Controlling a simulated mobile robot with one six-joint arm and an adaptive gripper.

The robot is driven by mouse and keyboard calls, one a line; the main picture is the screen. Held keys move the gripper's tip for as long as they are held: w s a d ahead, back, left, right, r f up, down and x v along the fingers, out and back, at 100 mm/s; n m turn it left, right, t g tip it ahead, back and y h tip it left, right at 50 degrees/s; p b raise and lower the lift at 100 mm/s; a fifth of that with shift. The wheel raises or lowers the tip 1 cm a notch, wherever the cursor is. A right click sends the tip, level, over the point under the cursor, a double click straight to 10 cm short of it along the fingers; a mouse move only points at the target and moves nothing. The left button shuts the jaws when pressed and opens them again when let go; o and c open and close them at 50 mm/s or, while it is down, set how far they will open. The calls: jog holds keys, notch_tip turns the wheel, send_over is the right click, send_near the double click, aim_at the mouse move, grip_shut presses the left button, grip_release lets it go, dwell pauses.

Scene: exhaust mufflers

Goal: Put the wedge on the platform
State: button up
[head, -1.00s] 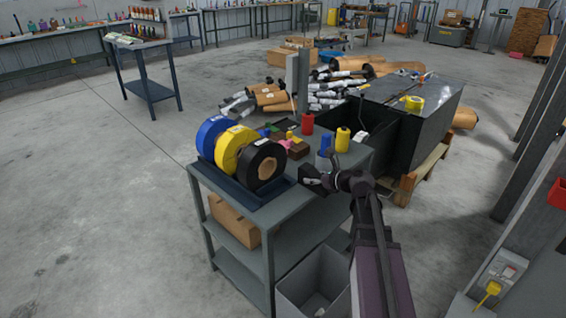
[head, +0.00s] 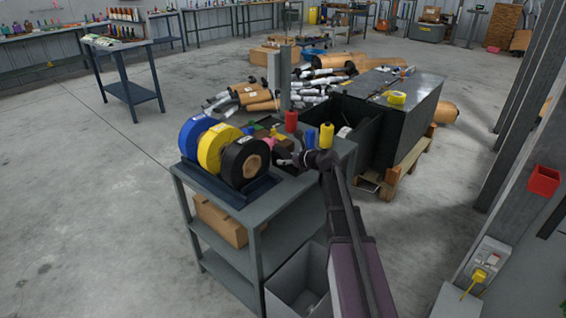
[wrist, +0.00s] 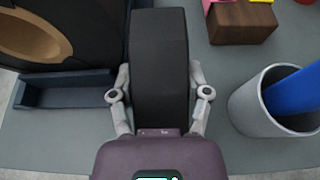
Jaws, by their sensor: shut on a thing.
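My gripper (wrist: 160,85) is shut on a long, dark block, which I take to be the wedge (wrist: 160,45). The fingers press its two sides, and it extends forward from the palm over the grey table top (wrist: 90,140). In the head view my gripper (head: 287,160) is over the table, just right of the black tape roll (head: 245,163); the block is hard to make out there. I cannot tell which thing is the platform.
Left of the block are the tape rolls in a dark blue tray (wrist: 65,92). Right is a grey cup (wrist: 250,110) holding something blue. A brown block (wrist: 240,22) with a pink item lies ahead. Red (head: 291,121) and yellow (head: 326,135) spools stand farther back.

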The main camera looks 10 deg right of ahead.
aim_at(281, 154)
jog(key=w, duration=0.5)
jog(key=shift+a+f, duration=0.25)
jog(key=shift+a, duration=0.15)
jog(key=shift+f+b, duration=0.15)
jog(key=shift+b, duration=0.15)
jog(key=shift+f+b, duration=1.6)
jog(key=shift+b, duration=0.05)
jog(key=shift+f, duration=0.15)
jog(key=o, duration=1.3)
jog(key=shift+r, duration=0.2)
